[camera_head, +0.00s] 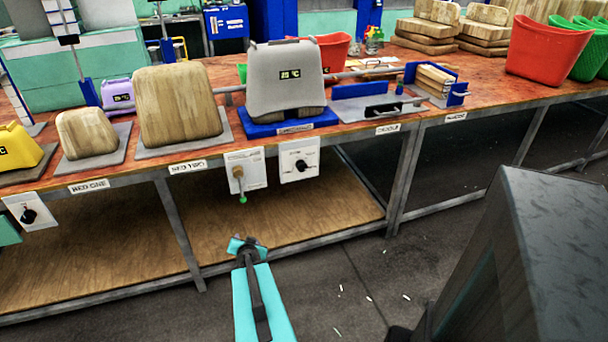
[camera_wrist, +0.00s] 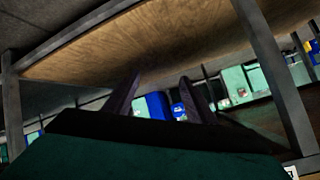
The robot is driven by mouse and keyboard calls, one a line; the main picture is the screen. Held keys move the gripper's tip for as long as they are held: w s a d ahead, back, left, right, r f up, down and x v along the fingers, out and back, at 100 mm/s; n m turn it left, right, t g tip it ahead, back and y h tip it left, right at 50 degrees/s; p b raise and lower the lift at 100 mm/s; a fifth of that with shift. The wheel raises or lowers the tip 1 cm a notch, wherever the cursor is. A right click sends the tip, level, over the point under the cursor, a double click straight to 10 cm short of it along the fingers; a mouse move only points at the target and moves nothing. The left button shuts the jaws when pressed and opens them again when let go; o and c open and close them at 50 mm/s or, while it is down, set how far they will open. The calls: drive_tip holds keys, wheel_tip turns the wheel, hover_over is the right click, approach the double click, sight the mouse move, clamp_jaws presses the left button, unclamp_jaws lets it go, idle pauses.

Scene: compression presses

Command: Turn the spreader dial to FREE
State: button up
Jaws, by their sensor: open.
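A white panel (camera_head: 284,172) with a black dial (camera_head: 299,163) hangs from the table's front edge, below the grey press unit. Its markings are too small to read. Left of it, another white panel (camera_head: 254,160) carries a brass lever (camera_head: 238,173) with a green tip. A third panel with a black dial (camera_head: 28,215) is at the far left. I cannot tell which dial is the spreader's. My gripper (camera_head: 246,243) is below and in front of the lever panel, apart from it. In the wrist view its two fingers (camera_wrist: 160,82) are spread and empty; no dial shows there.
The grey unit (camera_head: 283,85) with a temperature display stands on a blue base. Wooden forms (camera_head: 175,95), a yellow unit (camera_head: 16,150) and a red bin (camera_head: 545,50) are on the bench. Table legs (camera_head: 180,232) and a lower wooden shelf (camera_head: 90,255) are near my arm.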

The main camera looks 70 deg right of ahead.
drive_tip(key=s+d+r+m+t+h+b, duration=0.2)
drive_tip(key=s+d+r+m+h, duration=0.1)
drive_tip(key=s+d+r, duration=0.75)
drive_tip(key=m+t+h+b, duration=0.2)
drive_tip(key=t, duration=0.1)
approach(303, 168)
drive_tip(key=v, duration=0.5)
drive_tip(key=shift+s+r, duration=0.1)
drive_tip(key=shift+d, duration=0.1)
drive_tip(key=shift+b+x, duration=0.5)
drive_tip(key=shift+x, duration=6.25)
drive_tip(key=shift+c, duration=0.4)
